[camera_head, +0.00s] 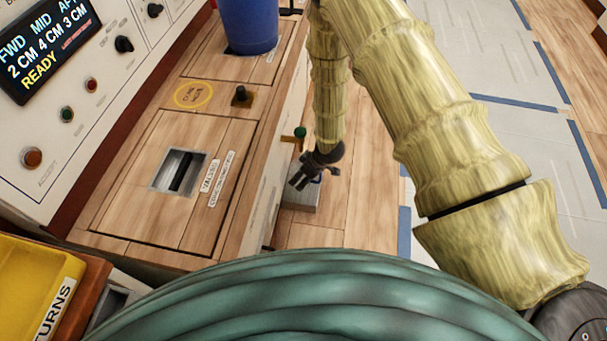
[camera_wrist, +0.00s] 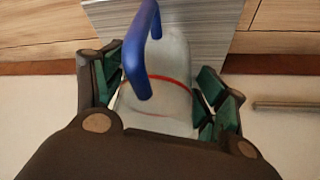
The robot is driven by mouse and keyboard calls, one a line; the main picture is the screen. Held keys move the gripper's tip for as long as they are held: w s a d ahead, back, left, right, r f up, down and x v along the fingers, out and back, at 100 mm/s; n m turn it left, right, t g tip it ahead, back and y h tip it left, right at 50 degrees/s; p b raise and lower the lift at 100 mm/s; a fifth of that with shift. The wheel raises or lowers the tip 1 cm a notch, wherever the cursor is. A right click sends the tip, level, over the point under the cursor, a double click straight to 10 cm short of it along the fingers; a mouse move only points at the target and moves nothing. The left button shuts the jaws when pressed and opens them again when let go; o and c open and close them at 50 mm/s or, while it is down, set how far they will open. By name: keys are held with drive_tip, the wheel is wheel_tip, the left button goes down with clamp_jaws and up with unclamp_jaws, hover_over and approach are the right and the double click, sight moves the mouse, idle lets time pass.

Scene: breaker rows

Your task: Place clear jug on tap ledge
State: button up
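The clear jug (camera_wrist: 170,75), with a blue handle (camera_wrist: 136,62) and a red line, is between the teal-padded fingers of my gripper (camera_wrist: 160,98) in the wrist view. The pads lie close against both its sides, and my gripper appears shut on it. The grey ledge (camera_wrist: 215,20) is right behind the jug; I cannot tell whether they touch. In the head view my gripper (camera_head: 305,172) is low beside the wooden cabinet, just over the grey ledge (camera_head: 302,196). The jug is not clearly visible there.
The wooden cabinet (camera_head: 225,218) has a green knob (camera_head: 300,132) on its side, above the ledge. A blue container (camera_head: 248,25) stands on its top. A yellow bin (camera_head: 35,295) is at lower left. Floor right of the cabinet (camera_head: 345,215) is open.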

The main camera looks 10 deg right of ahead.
drive_tip(key=shift+r, duration=0.15)
drive_tip(key=p+v, duration=0.5)
drive_tip(key=v, duration=0.7)
drive_tip(key=s+d+f+m+g+h, duration=0.1)
drive_tip(key=s+d+m, duration=0.1)
drive_tip(key=s, duration=0.9)
drive_tip(key=s+d+f+m+g+h, duration=0.1)
drive_tip(key=s+m, duration=0.3)
drive_tip(key=s, duration=0.7)
drive_tip(key=s+d+f+m+g+h, duration=0.1)
drive_tip(key=s+d+f+m, duration=0.1)
drive_tip(key=s, duration=0.9)
drive_tip(key=shift+d+m, duration=0.3)
drive_tip(key=shift+m, duration=0.4)
drive_tip(key=shift+f, duration=0.15)
drive_tip(key=shift+c, duration=0.2)
